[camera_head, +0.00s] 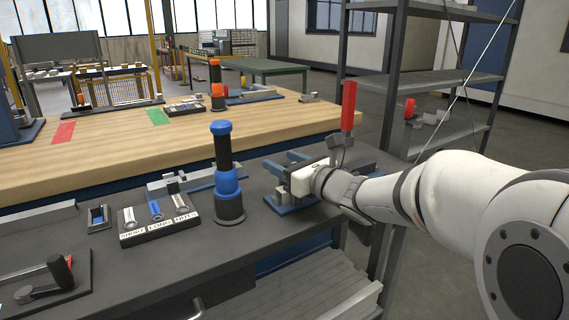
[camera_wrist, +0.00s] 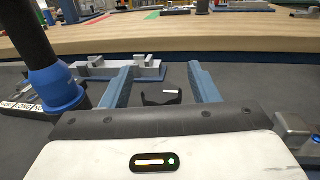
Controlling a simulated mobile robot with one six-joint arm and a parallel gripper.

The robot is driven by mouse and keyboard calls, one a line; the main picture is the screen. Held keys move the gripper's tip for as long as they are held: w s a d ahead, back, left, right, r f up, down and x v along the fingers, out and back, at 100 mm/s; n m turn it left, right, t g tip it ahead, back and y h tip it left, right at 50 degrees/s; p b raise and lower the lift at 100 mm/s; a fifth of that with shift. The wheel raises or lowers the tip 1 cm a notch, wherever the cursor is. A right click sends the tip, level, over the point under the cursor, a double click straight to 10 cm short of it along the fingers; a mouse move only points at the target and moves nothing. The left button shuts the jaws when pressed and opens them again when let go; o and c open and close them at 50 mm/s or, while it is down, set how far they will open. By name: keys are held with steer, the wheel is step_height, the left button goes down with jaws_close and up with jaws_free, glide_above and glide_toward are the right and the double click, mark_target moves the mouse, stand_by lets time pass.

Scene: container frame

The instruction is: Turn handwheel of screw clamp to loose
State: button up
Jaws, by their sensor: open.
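My gripper (camera_head: 279,162) is low over the dark front bench, its two blue fingers spread apart. In the wrist view my gripper (camera_wrist: 161,75) has a dark curved part (camera_wrist: 150,99) with a small pale pin between and below its fingers. I cannot tell if this part is the handwheel; no finger visibly touches it. A grey metal fixture with upright blocks (camera_wrist: 120,68) lies beyond the left finger; it also shows in the head view (camera_head: 182,183). My gripper and wrist hide much of the blue-based fixture (camera_head: 283,208) beneath them. No handwheel is clearly visible.
A blue-and-black post (camera_head: 226,175) stands close left of my gripper. A labelled tray (camera_head: 158,230) lies farther left. A red upright handle (camera_head: 348,106) rises just behind my wrist. A lever plate (camera_head: 45,290) is at front left. A wooden table (camera_head: 100,165) is beyond.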

steer(key=shift+w, duration=0.1)
steer(key=c, duration=0.9)
steer(key=shift+a, duration=0.25)
steer(key=shift+c, duration=0.4)
steer(key=shift+d, duration=0.15)
steer(key=shift+f+b, duration=0.1)
steer(key=shift+b, duration=0.2)
steer(key=shift+n+g+y, duration=0.3)
steer(key=shift+g, duration=0.1)
